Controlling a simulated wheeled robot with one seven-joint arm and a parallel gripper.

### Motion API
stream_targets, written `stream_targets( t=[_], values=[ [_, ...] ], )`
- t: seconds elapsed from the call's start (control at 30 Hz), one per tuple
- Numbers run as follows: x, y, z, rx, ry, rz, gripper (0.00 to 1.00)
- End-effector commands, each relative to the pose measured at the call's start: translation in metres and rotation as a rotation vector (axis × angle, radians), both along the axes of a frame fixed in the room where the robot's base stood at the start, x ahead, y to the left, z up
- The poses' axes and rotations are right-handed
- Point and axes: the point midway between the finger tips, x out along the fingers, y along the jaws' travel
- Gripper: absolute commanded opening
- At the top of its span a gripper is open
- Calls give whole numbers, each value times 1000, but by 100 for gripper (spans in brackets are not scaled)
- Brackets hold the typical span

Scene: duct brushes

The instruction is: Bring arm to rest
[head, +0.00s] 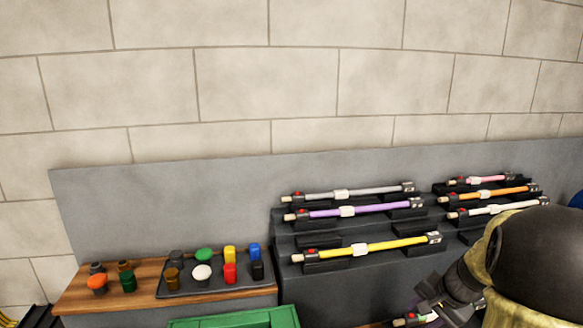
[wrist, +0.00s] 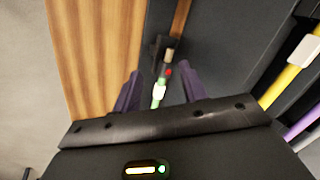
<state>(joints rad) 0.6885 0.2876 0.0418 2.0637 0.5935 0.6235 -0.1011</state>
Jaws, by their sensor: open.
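My gripper (head: 432,300) is at the lower right of the head view, partly cut off by my own arm and the frame edge. In the wrist view, my gripper (wrist: 160,80) has its two dark fingers spread apart. A rod with a green and white section, a red button and a tan tip (wrist: 159,93) shows in the gap between the fingers. I cannot tell how far below the fingers it lies. The end of a rod with a red button (head: 402,322) also shows just below my gripper in the head view.
A stepped dark rack (head: 283,238) holds several coloured rods, including a yellow rod (head: 370,247) and a purple rod (head: 365,209). To the left, a wooden top (head: 75,301) carries a dark tray (head: 165,294) of coloured knobs. A green bin (head: 240,320) stands in front.

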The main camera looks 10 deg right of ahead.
Motion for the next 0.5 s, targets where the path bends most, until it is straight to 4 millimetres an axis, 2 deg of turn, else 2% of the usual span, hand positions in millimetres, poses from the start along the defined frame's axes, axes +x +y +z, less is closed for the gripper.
stream_targets(
  t=[0.03, 0.2, 0.4, 0.5],
  values=[
    [-3, 27, 7, -32, 24, 77, 43],
    [-24, 94, 11, -148, 85, 317, 43],
    [-60, 160, 19, -286, 114, 610, 43],
    [-79, 187, 22, -352, 111, 756, 43]
  ],
)
